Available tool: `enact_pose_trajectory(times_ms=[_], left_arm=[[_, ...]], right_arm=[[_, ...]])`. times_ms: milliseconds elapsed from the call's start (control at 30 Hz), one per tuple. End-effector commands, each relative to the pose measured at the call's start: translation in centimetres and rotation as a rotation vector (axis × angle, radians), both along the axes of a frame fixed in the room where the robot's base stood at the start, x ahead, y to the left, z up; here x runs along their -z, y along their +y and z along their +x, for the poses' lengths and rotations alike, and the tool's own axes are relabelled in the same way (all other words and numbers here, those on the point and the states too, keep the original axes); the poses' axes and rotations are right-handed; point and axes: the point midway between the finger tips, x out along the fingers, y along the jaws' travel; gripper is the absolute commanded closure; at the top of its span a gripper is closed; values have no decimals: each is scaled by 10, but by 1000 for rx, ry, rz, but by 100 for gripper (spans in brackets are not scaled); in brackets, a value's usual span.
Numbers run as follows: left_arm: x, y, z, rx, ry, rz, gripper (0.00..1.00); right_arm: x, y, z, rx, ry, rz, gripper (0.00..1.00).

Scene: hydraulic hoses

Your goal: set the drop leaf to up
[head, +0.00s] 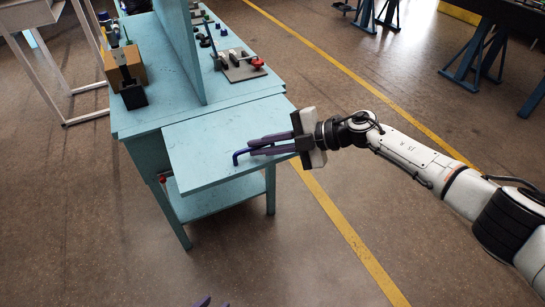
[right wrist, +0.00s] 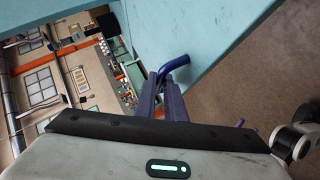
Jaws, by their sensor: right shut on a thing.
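The pale blue drop leaf (head: 205,165) extends outward from the near end of the blue bench and looks close to level with its top; its exact tilt is hard to judge. It also shows in the right wrist view (right wrist: 205,25). A dark blue bent handle (head: 237,157) is on the leaf, and its curved end shows in the right wrist view (right wrist: 176,63). My right gripper (head: 254,147) reaches in from the right over the leaf's outer edge and is shut on the handle. My left gripper (head: 213,302) shows only its separated purple fingertips at the bottom edge, below the leaf.
A red knob (head: 163,180) sits under the leaf's left side. A lower shelf (head: 220,198) lies beneath. Floor around the leaf is clear.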

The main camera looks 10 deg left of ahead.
Motion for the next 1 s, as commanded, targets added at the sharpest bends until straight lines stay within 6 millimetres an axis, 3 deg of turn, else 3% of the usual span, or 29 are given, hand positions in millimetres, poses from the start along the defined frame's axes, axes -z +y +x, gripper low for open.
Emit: enact_pose_trajectory(times_ms=[33, 633, 667, 767, 1000], left_arm=[[0, 0, 0, 0, -1, 0, 69], [-3, 1, 5, -1, -10, 1, 69], [-3, 1, 5, -1, -10, 1, 69], [-3, 1, 5, -1, -10, 1, 69], [-2, 1, 5, -1, -9, 1, 69]], right_arm=[[-14, 8, 8, 8, -15, 11, 100], [-21, 15, 10, -5, 3, 7, 100], [-21, 15, 10, -5, 3, 7, 89], [-21, 15, 10, -5, 5, 7, 72], [-19, 14, 10, -5, 7, 5, 72]])
